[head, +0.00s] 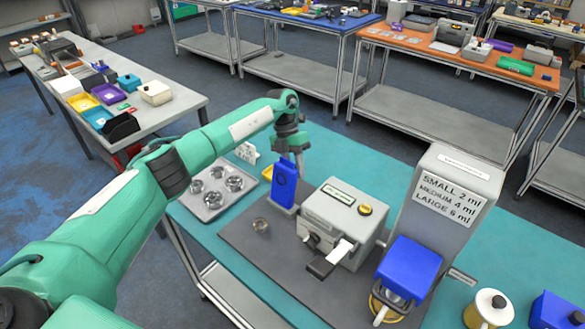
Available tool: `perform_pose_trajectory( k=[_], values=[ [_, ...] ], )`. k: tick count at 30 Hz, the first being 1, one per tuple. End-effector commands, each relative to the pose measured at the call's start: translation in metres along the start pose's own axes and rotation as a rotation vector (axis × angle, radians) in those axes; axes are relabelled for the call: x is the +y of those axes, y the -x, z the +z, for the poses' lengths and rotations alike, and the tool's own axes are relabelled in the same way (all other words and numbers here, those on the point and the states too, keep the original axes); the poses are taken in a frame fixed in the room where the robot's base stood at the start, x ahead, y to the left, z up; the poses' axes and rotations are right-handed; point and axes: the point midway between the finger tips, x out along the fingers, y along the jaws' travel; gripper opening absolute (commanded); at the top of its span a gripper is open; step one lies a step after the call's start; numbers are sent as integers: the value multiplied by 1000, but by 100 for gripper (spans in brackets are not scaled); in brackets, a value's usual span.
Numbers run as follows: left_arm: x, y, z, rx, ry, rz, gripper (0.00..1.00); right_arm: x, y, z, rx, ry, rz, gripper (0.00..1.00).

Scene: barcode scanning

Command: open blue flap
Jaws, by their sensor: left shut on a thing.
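My left gripper (291,160) reaches down over the teal table and is shut on the top of an upright blue piece (285,184) with a dark oval mark. This piece stands at a grey base beside a grey boxy machine; whether it is the flap, I cannot tell for sure. A second blue part, a boxy cover (408,268), sits low on the front of a grey dispenser (455,205) labelled with small, medium and large volumes. My right gripper is not in view.
The grey machine (343,215) with a white strip stands right of my gripper. A metal tray with round cups (215,190) lies to the left. A white-topped spool (489,308) and blue box (556,311) are front right.

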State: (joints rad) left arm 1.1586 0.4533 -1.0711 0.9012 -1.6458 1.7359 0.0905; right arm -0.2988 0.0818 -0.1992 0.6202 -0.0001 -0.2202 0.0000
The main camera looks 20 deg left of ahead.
Motion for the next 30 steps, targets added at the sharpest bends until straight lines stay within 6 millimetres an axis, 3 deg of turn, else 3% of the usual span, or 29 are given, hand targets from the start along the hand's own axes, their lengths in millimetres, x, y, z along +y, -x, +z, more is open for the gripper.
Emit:
perform_pose_trajectory(
  k=[5,6,9,20,23,30],
  values=[
    [0,-3,0,3,1,1,0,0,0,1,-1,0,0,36],
    [1,-3,0,3,0,1,34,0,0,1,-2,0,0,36],
    [0,-3,0,2,0,0,51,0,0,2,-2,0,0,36],
    [1,4,0,-1,0,1,51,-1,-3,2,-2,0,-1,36],
    [2,15,1,-3,0,2,51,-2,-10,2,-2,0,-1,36],
    [2,65,2,-3,1,2,51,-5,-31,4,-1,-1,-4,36]
  ],
)
